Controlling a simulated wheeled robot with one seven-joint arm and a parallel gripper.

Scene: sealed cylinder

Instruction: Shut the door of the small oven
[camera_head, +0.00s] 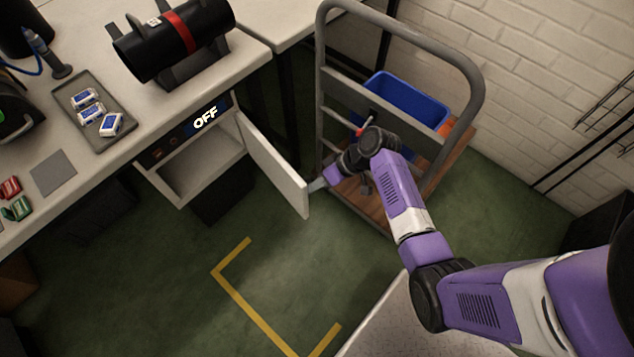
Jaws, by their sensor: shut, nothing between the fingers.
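The small oven (203,171) is a box set under the white worktop, with a dark panel reading "OFF" (205,117) along its top. Its cavity is open and looks empty. The white oven door (273,165) is hinged at the cavity's right side and stands swung wide open, pointing toward the front right. My gripper (318,185) is shut and empty. Its tips are at the outer, right-hand side of the door, near the door's free edge. I cannot tell whether they touch it.
A grey trolley (470,72) with a blue bin (407,98) stands just behind and right of my gripper. On the worktop are a black cylinder with a red band (179,33) and a tray (76,97) of small boxes. Green floor (185,255) with yellow tape is clear before the oven.

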